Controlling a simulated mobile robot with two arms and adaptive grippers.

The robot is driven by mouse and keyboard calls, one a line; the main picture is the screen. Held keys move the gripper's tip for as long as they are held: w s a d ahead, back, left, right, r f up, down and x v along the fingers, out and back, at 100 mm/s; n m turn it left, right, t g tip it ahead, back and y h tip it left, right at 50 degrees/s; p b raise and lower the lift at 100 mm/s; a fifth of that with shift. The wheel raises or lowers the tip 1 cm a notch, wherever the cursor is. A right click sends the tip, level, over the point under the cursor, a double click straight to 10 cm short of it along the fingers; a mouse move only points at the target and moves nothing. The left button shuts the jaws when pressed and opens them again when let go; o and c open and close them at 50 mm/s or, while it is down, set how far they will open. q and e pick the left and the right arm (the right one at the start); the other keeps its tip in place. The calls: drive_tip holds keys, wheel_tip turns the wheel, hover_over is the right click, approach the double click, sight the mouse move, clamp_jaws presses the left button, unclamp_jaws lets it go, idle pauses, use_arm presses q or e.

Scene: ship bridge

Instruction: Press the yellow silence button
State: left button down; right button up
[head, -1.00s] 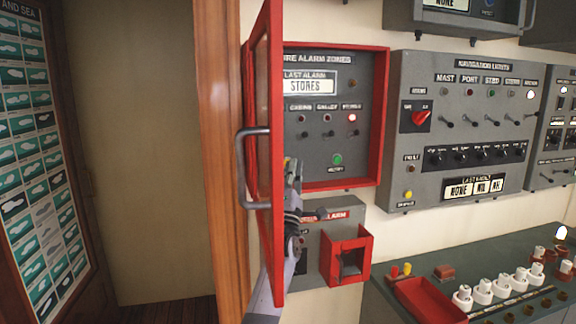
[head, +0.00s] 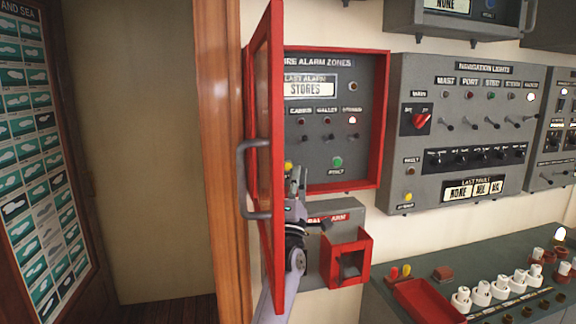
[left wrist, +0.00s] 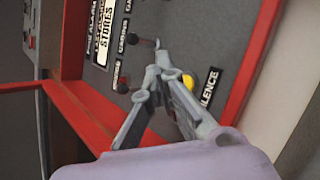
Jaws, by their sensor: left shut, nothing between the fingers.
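The yellow silence button (head: 288,167) is at the lower left of the fire alarm panel (head: 376,165), partly hidden by the open red door. It also shows in the left wrist view (left wrist: 188,82), beside the label ending in "LENCE" and partly behind my fingers. My left gripper (head: 298,178) is shut and empty, just below and right of the button in the head view. Its fingertips are together in the left wrist view (left wrist: 160,76), near the panel's toggle switches. I cannot tell whether they touch the panel. My right gripper is not in view.
The red-framed door (head: 264,190) with a grey handle (head: 246,180) stands open left of my left arm. A green button (head: 337,162) is on the same panel. Another yellow button (head: 408,198) is on the navigation lights panel. A red open box (head: 345,255) sits below.

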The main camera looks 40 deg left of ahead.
use_arm(q)
drive_tip(key=shift+s+d+p, duration=0.55)
drive_tip(key=shift+s+d, duration=0.55)
drive_tip(key=shift+d, duration=0.15)
